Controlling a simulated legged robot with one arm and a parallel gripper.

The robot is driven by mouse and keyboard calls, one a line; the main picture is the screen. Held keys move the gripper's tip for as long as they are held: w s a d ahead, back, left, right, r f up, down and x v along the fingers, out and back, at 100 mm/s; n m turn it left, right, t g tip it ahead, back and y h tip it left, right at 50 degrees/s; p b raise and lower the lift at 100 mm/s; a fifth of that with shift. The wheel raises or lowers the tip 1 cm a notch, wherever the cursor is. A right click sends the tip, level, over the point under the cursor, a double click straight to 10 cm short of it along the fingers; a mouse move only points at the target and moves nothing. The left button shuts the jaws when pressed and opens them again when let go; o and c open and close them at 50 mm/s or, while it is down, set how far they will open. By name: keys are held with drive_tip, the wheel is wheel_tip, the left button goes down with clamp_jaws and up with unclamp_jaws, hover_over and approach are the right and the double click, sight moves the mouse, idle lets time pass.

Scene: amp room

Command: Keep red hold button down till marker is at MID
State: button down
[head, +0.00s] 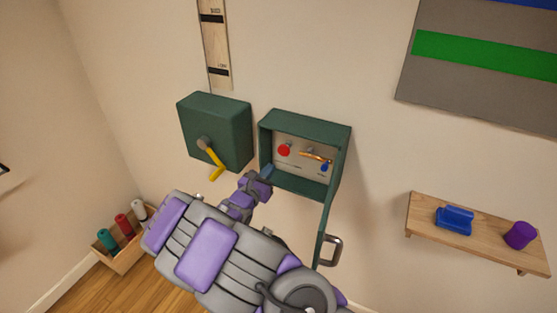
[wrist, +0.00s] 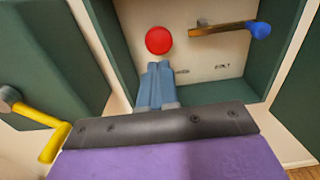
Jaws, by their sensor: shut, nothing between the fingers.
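The red hold button (head: 284,150) sits on the pale back panel inside an open green wall box (head: 347,150). It also shows in the wrist view (wrist: 158,40), round and uncovered. My gripper (head: 268,171) is at the lower left of the box opening. In the wrist view its blue fingers (wrist: 158,68) are shut together and empty, with their tips just below the button in the picture. I cannot tell whether they touch it. A wooden marker board (head: 215,45) hangs above, with dark labelled bands; a MID mark and the marker are not clearly seen.
Right of the button is a copper lever with a blue knob (head: 324,167). A green box with a yellow crank (head: 213,157) is at left. The box door (head: 325,220) hangs open at right with a metal handle (head: 331,250). A shelf (head: 480,240) holds blue and purple objects.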

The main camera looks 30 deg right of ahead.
sight(283, 152)
drive_tip(key=x, duration=0.6)
drive_tip(key=shift+w+d+b, duration=0.2)
drive_tip(key=shift+d+b, duration=0.15)
drive_tip(key=shift+b, duration=0.05)
drive_tip(key=shift+w+d, duration=0.2)
drive_tip(key=shift+d, duration=0.1)
drive_tip(key=shift+a, duration=0.15)
drive_tip(key=shift+r, duration=0.1)
drive_tip(key=shift+p+x, duration=0.35)
drive_tip(key=shift+x, duration=0.45)
drive_tip(key=shift+r, duration=0.1)
idle(5.5)
